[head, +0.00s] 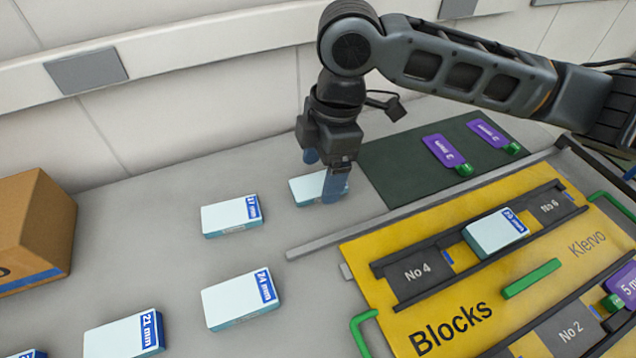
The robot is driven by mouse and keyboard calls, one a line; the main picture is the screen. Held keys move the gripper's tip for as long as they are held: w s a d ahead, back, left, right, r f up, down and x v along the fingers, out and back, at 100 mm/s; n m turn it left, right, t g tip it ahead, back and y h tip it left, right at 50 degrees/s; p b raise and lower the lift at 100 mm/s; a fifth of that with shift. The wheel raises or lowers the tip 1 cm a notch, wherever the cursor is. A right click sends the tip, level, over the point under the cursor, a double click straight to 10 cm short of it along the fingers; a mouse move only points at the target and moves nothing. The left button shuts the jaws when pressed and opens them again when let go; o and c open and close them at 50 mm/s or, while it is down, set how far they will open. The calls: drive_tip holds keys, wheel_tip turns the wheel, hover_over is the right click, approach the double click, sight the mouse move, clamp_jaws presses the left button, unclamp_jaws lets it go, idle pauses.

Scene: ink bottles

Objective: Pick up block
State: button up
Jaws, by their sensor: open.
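My gripper (324,178) points down over a white block (307,189) with a blue end, on the grey table. Its blue fingers are open and hide part of this block and its label; I cannot tell whether they touch it. To the left lies a block marked 17 mm (229,216). Nearer are a block marked 24 mm (238,301) and one marked 21 mm (122,335). Another block (494,233) sits in a slot of the yellow board (385,326), between the No 4 and No 6 labels.
A cardboard box (32,228) stands at the left. Purple tags with green ends (441,150) lie on a dark mat (400,165) at the back right. The board has raised green handles (532,279) and a grey rail (330,240) along its back. The wall is close behind.

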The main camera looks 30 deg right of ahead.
drive_tip(key=shift+a+f, duration=0.15)
drive_tip(key=shift+f, duration=0.65)
drive_tip(key=shift+f, duration=0.15)
drive_tip(key=c, duration=1.2)
drive_tip(key=shift+o, duration=0.2)
drive_tip(key=shift+r, duration=0.55)
drive_tip(key=r, duration=0.3)
drive_tip(key=shift+s+d+r, duration=0.15)
drive_tip(key=shift+d+r, duration=0.1)
drive_tip(key=shift+r, duration=0.1)
drive_tip(key=s+d+r, duration=0.6)
drive_tip(key=s+d, duration=0.1)
drive_tip(key=s, duration=0.1)
drive_tip(key=shift+s+r, duration=0.25)
drive_tip(key=shift+s, duration=0.15)
